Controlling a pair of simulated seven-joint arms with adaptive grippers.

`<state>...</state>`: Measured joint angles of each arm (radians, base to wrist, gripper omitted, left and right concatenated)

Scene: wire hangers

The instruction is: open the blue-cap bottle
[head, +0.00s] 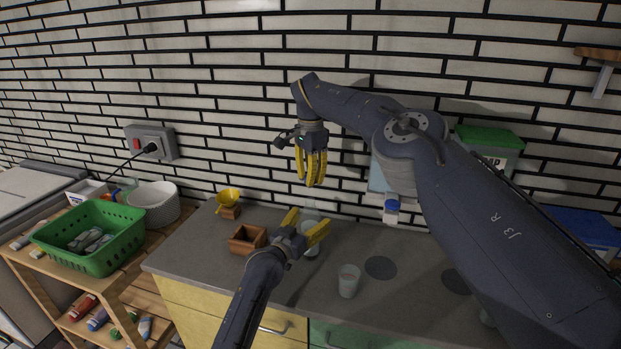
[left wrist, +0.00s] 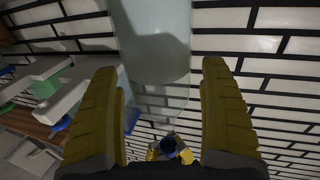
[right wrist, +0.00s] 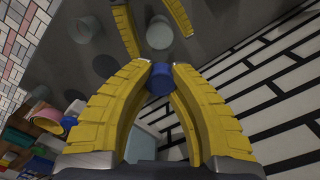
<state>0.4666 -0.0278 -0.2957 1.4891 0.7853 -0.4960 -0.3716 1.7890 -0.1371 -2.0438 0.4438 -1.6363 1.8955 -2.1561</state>
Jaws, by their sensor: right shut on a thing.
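A pale translucent bottle (head: 311,214) stands upright on the counter. No cap shows on its top. My left gripper (head: 305,230) is around it, one finger on each side, and the fingers look spread. In the left wrist view the bottle (left wrist: 155,45) shows between and beyond the fingers (left wrist: 158,85). My right gripper (head: 313,180) is above the bottle, pointing down. In the right wrist view its fingertips (right wrist: 160,68) are shut on a blue cap (right wrist: 160,82). The fingers hide the cap in the head view.
A clear cup (head: 348,281) stands right of the bottle near dark discs (head: 381,267). A white container with a blue lid (head: 391,210) is behind. A green basket (head: 92,238) is far left.

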